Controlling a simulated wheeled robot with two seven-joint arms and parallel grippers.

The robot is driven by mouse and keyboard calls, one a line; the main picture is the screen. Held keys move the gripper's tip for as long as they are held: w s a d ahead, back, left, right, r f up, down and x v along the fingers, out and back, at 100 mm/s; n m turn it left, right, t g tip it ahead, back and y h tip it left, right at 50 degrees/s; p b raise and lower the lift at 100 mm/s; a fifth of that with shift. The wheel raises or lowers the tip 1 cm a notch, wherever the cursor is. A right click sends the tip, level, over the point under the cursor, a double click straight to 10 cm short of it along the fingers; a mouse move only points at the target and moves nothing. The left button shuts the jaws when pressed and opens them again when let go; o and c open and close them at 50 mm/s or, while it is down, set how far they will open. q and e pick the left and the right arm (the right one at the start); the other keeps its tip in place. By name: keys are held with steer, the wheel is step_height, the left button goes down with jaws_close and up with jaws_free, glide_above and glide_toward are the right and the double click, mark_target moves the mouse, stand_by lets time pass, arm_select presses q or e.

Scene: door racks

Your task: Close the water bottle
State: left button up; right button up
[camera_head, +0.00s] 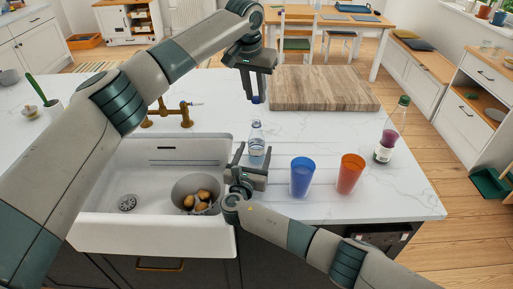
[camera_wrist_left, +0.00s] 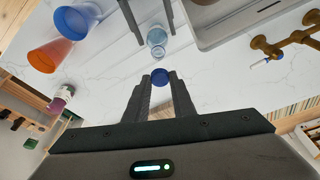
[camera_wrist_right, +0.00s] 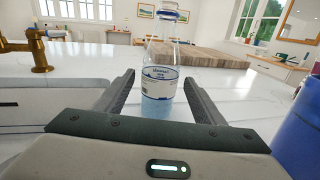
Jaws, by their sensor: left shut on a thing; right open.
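The water bottle (camera_head: 257,138) is small and clear with a white and blue label. It stands upright on the marble counter beside the sink, and its open neck shows in the right wrist view (camera_wrist_right: 160,80). My left gripper (camera_head: 257,98) is shut on a blue cap (camera_wrist_left: 160,76), held above and behind the bottle, apart from it. My right gripper (camera_head: 248,155) is open at the near side of the bottle. In the right wrist view its fingers (camera_wrist_right: 158,92) are on either side of the bottle, with gaps between.
A blue cup (camera_head: 303,177) and an orange cup (camera_head: 350,174) stand right of the bottle. A glass bottle (camera_head: 386,145) is further right. A wooden board (camera_head: 322,88) lies behind. The sink (camera_head: 130,205) holds a pot of potatoes (camera_head: 197,194).

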mark_target(255, 101)
steer(key=shift+x, duration=1.35)
steer(key=shift+c, duration=0.5)
jaws_close()
arm_select(q)
steer(key=shift+f, duration=2.45)
